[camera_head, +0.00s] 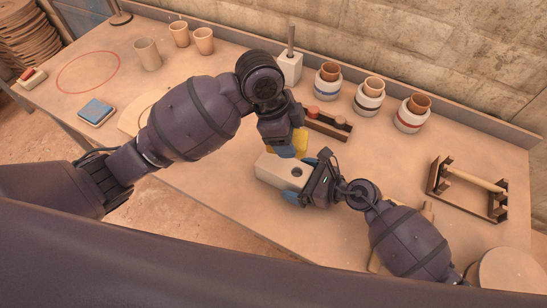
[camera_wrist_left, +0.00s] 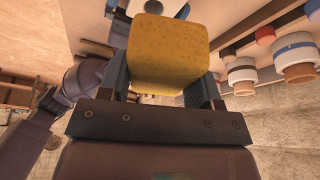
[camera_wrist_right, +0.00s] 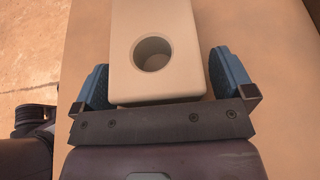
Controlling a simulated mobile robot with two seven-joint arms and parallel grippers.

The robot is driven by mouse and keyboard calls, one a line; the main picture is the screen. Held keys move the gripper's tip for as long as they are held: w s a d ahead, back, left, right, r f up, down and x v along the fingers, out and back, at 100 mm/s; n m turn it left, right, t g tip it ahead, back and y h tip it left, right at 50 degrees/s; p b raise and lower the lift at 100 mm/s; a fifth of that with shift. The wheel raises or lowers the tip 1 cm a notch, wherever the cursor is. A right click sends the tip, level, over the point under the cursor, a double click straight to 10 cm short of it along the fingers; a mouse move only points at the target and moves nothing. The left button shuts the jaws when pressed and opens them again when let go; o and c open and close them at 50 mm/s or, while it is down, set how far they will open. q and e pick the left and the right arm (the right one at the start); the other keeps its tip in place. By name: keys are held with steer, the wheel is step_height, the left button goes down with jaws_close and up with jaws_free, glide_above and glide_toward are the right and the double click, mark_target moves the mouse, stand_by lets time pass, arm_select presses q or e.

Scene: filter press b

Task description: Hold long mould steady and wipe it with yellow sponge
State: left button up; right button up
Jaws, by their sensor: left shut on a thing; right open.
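The long mould (camera_head: 268,172) is a pale cream block with a round hole in its top, lying on the table. In the right wrist view the mould (camera_wrist_right: 152,75) sits between the two blue fingers of my right gripper (camera_wrist_right: 160,85), with a gap at the left and right. My right gripper (camera_head: 306,188) is open around the mould's right end. The yellow sponge (camera_head: 300,142) is in my left gripper (camera_head: 285,150), above and behind the mould. In the left wrist view the sponge (camera_wrist_left: 167,52) fills the space between the fingers. The head view does not clearly show whether sponge and mould touch.
Behind stand several banded jars (camera_head: 368,95) with brown tops and a white block with a rod (camera_head: 289,66). A dark rack (camera_head: 328,124) lies near the sponge. A wooden frame with a roller (camera_head: 470,184) is at right. Cups (camera_head: 180,34) and a blue pad (camera_head: 96,111) are at left.

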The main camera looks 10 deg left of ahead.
steer(key=v, duration=1.2)
